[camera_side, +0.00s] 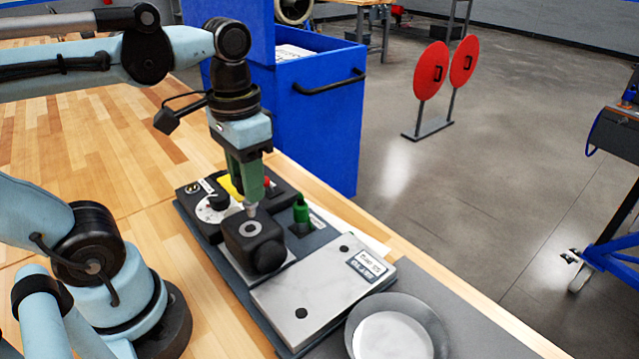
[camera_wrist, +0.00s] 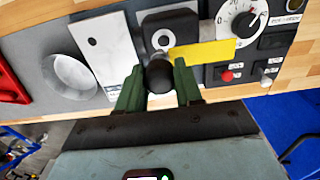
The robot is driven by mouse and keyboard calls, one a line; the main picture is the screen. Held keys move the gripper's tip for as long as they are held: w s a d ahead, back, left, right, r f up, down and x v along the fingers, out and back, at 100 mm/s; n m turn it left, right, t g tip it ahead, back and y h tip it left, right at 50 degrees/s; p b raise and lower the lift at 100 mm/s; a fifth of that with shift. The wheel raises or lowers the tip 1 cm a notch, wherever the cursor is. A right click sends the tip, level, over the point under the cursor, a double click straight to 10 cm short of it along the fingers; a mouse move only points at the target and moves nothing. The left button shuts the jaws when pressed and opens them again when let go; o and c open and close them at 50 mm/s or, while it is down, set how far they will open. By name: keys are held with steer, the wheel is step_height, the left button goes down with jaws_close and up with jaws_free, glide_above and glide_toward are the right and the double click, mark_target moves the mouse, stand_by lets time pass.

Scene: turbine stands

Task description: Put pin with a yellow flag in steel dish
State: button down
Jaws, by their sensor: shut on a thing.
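My gripper (camera_side: 252,180) has green fingers shut on the pin with a yellow flag (camera_side: 251,209). The pin's silver tip points down beside the top of a black block (camera_side: 268,239); I cannot tell whether it touches. The yellow flag (camera_side: 231,186) sticks out to the left of the fingers. In the wrist view the yellow flag (camera_wrist: 203,52) extends right from a dark round top between the fingertips (camera_wrist: 158,80). The steel dish (camera_side: 434,322) stands at the near right of the side view, away from the gripper, and at the left in the wrist view (camera_wrist: 75,78). It looks empty.
A pale metal plate (camera_side: 325,285) lies between the block and the dish. A green bottle-shaped piece (camera_side: 301,210) stands right of the block. A dial panel (camera_side: 212,207) is behind. A blue cart (camera_side: 318,120) stands past the bench edge.

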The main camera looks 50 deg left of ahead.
steer(key=w+d, duration=0.3)
steer(key=d, duration=1.4)
steer(key=s+d+f, duration=0.1)
steer(key=s+d, duration=0.3)
steer(key=d, duration=0.4)
steer(key=s+d, duration=0.3)
steer(key=d, duration=0.4)
steer(key=shift+w+a+f, duration=0.35)
steer(key=shift+w+f, duration=1.45)
steer(key=shift+f, duration=0.05)
steer(key=shift+w+a+f, duration=0.4)
steer(key=shift+w+f, duration=1.45)
steer(key=shift+f, duration=0.05)
steer(key=shift+w+a+f, duration=0.35)
steer(key=shift+w+f, duration=1.45)
steer(key=shift+f, duration=0.05)
steer(key=shift+f, duration=0.1)
steer(key=c, duration=0.7)
jaws_free()
steer(key=shift+c, duration=0.2)
